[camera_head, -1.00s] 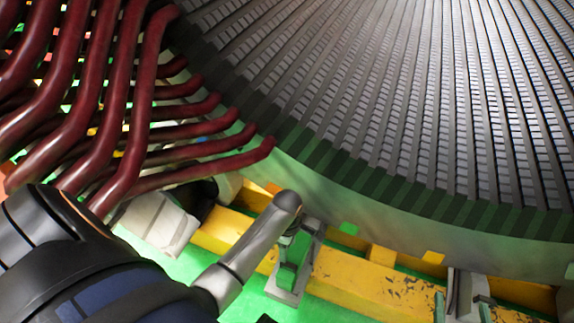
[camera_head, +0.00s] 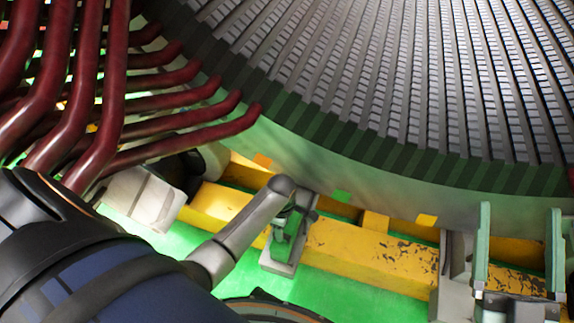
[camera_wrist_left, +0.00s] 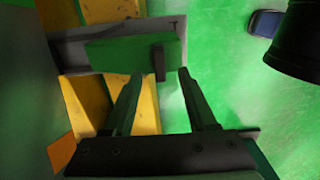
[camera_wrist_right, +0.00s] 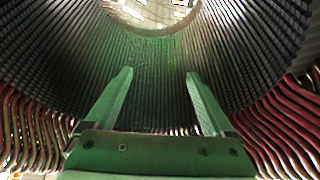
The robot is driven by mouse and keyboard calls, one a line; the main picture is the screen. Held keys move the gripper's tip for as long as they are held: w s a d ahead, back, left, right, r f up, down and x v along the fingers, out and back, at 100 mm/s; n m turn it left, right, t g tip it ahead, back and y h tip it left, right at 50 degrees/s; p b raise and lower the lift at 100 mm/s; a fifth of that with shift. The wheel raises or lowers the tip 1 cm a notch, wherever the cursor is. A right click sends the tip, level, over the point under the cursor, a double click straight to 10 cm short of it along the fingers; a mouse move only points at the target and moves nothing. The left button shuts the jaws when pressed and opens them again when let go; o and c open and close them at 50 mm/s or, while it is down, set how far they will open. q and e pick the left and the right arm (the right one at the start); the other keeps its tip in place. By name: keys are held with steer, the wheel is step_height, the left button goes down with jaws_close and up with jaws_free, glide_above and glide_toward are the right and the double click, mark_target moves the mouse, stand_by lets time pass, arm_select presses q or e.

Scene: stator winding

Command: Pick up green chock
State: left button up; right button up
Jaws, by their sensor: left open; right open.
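A green chock (camera_head: 287,226) sits on a grey bracket beside the yellow beam, left of centre in the head view, partly hidden behind a grey rounded cylinder. In the left wrist view the green chock (camera_wrist_left: 130,54) is a long block on a grey bracket (camera_wrist_left: 65,55), with a small dark post at its near side. My left gripper (camera_wrist_left: 160,76) is open and empty, its fingertips close to the chock's near edge; I cannot tell whether they touch.
The large slotted stator (camera_head: 380,70) fills the upper right. Dark red winding bars (camera_head: 105,90) crowd the upper left. A yellow beam (camera_head: 360,252) runs along the stator's foot. A grey-white block (camera_head: 140,198) stands left of the chock. Green floor lies in front.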

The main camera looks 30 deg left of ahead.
mark_target(280, 252)
arm_select(q)
steer(key=shift+f+b, duration=0.35)
steer(key=shift+f, duration=0.55)
steer(key=shift+a+f+b, duration=0.15)
steer(key=shift+f+b, duration=0.4)
steer(key=shift+f, duration=0.2)
step_height(280, 252, down, 3)
steer(key=shift+r+b, duration=0.2)
steer(key=shift+b, duration=0.8)
steer(key=shift+f, duration=0.5)
arm_select(e)
steer(key=s+a+r+n+y, duration=0.1)
steer(key=s+r+n+y, duration=0.4)
steer(key=y, duration=0.1)
steer(key=shift+s+r+t+y, duration=0.25)
steer(key=shift+s+t+y, duration=0.05)
steer(key=shift+t+y, duration=0.1)
steer(key=shift+a, duration=0.1)
arm_select(q)
jaws_close()
steer(key=shift+r, duration=0.1)
